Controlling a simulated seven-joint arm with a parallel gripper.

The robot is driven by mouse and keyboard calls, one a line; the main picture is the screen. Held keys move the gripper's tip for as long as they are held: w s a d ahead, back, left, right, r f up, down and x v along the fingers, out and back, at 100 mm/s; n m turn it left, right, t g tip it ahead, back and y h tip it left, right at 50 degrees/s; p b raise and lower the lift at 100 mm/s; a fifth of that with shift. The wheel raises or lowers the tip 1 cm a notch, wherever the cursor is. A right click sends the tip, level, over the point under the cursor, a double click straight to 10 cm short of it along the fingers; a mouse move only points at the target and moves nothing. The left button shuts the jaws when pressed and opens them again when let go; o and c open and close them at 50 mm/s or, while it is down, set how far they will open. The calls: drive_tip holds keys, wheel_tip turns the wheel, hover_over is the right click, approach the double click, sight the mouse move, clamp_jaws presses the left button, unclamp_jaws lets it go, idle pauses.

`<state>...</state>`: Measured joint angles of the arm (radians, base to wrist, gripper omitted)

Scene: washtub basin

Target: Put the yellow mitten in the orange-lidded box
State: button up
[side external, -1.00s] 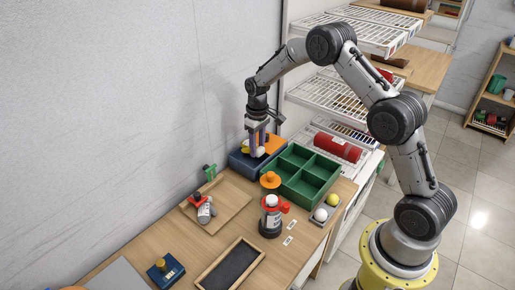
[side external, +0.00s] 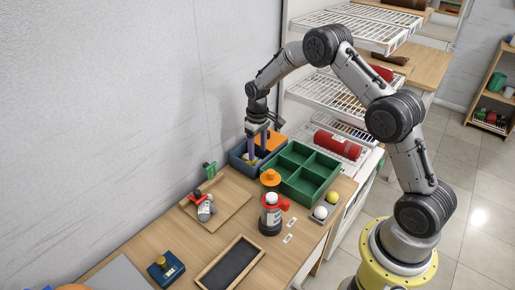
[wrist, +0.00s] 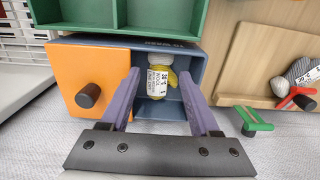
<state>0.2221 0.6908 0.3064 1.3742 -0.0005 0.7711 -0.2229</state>
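The yellow mitten (wrist: 158,72), with a white cuff and a printed white label, lies inside the blue box (wrist: 190,55). The orange lid (wrist: 82,76), with a dark knob, covers the left part of the box in the wrist view. The other part is open. My gripper (wrist: 160,78) is open over this opening, with its purple fingers on either side of the mitten and visible gaps to it. In the side view my gripper (side external: 256,150) points down at the box, partly hiding the mitten.
A green divided tray (side external: 300,172) stands right beside the box. A wooden tray (side external: 228,205) holding a red-and-grey item (side external: 203,208) lies nearer, with a green-handled tool (side external: 209,170) at its edge. The wall is close on the left.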

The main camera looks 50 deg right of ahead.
sight(258, 160)
drive_tip(key=shift+o, duration=0.4)
drive_tip(key=shift+r, duration=0.15)
wheel_tip(258, 160, up, 13)
drive_tip(key=s+a+r+t, duration=0.1)
drive_tip(key=s+a+r, duration=0.2)
drive_tip(key=s+r, duration=0.4)
drive_tip(key=s+a+r+t, duration=0.1)
drive_tip(key=s+a+r, duration=0.3)
drive_tip(key=s+r, duration=0.25)
drive_tip(key=s+a+t, duration=0.1)
drive_tip(key=s+a, duration=0.1)
drive_tip(key=s, duration=0.8)
drive_tip(key=s+a+t, duration=0.2)
drive_tip(key=s, duration=0.8)
drive_tip(key=shift+a+f+t, duration=0.15)
drive_tip(key=shift+f+t, duration=0.15)
